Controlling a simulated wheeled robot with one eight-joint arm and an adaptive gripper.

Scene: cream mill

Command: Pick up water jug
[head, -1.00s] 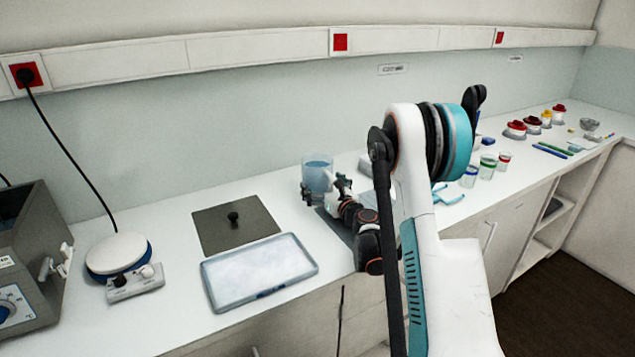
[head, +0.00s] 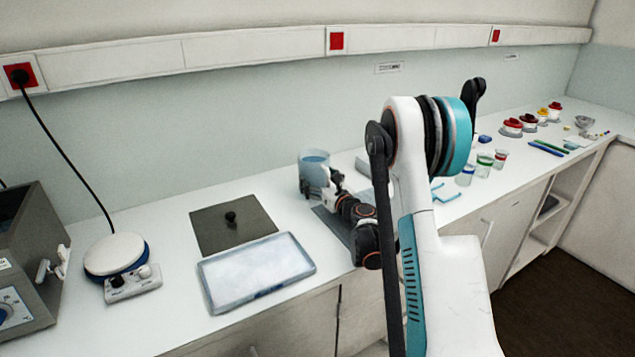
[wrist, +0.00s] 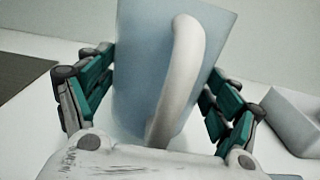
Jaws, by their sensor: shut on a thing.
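The water jug (head: 313,162) is a translucent bluish vessel at the back of the bench, close to the wall, in the head view. In the wrist view the jug (wrist: 140,62) stands between the two green-padded fingers of my gripper (wrist: 162,95), with its pale curved handle (wrist: 178,75) facing the camera. My gripper (head: 322,188) is shut on the jug from the front in the head view. The jug looks roughly upright there. Its base is partly hidden by my gripper, so I cannot tell whether it touches the bench.
A dark square plate (head: 235,240) with a black knob and a pale tray (head: 215,290) lie left of the jug. A white-topped device (head: 118,258) stands further left. Small beakers (head: 484,166) and red-lidded jars (head: 512,127) stand to the right.

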